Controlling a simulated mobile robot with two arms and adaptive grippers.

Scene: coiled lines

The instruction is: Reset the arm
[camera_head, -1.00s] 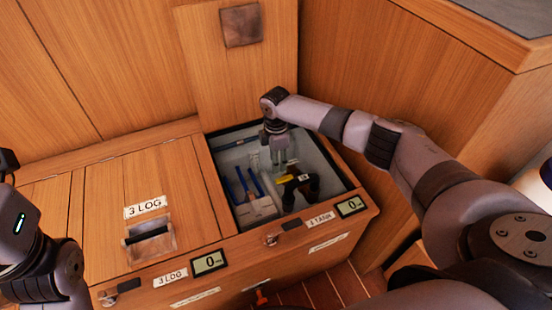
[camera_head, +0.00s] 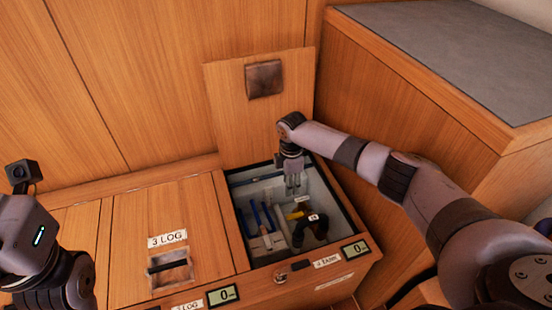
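My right arm reaches in from the right. Its gripper (camera_head: 293,182) points down over the open compartment (camera_head: 237,212) labelled as a tank. The fingers look slightly apart with nothing between them. A dark item with a yellow part (camera_head: 312,232) lies in the compartment below the gripper, and blue items (camera_head: 255,217) lie to its left. My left arm (camera_head: 38,235) shows at the left edge; its gripper fingers are out of view.
The raised wooden lid (camera_head: 225,95) stands upright behind the compartment. The closed 3 LOG lid (camera_head: 135,230) is to its left. A wooden cabinet with a grey top (camera_head: 460,55) rises on the right, close behind my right arm. Small displays (camera_head: 355,249) sit along the front edge.

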